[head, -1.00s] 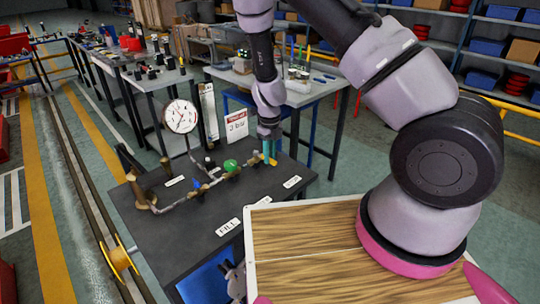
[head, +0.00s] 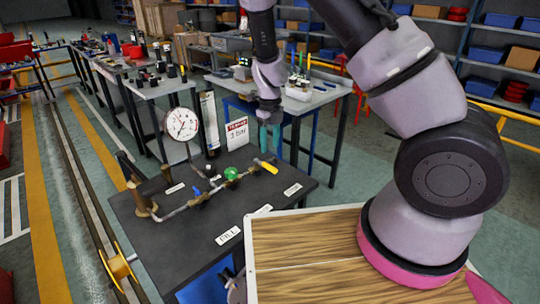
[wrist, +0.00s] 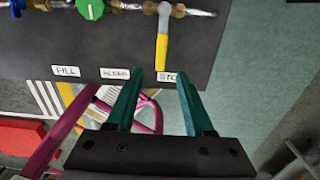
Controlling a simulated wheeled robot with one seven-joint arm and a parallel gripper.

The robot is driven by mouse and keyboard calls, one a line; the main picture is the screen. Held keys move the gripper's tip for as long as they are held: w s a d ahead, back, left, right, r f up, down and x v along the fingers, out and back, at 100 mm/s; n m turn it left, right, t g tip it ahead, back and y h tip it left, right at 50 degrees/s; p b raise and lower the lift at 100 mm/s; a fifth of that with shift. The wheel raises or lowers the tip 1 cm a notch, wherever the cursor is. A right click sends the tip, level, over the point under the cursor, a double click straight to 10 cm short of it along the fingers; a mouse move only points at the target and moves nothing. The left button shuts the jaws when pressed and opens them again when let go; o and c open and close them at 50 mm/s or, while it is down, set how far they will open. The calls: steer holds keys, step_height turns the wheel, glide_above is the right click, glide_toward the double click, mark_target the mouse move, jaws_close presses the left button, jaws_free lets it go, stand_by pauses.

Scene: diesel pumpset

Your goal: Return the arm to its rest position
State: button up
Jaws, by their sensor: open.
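My gripper (head: 269,136) hangs with its teal fingers down, above and beyond the far right end of the pipe run on the dark bench (head: 165,255). In the wrist view the two teal fingers (wrist: 160,90) are spread with nothing between them. A yellow valve lever (head: 266,166) is in plain sight below the gripper and apart from it; the wrist view shows it (wrist: 162,52) just past the fingertips. A green knob (head: 231,173) and a blue handle (head: 196,191) sit further left on the pipe. My arm stretches over from the right.
A round gauge (head: 182,123) and a red-and-white sign (head: 237,133) stand at the bench's back. A grey table (head: 318,99) with items lies behind the gripper. A yellow reel (head: 118,267) is at lower left.

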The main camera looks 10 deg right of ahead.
steer(key=shift+r, duration=1.2)
steer(key=shift+r, duration=0.1)
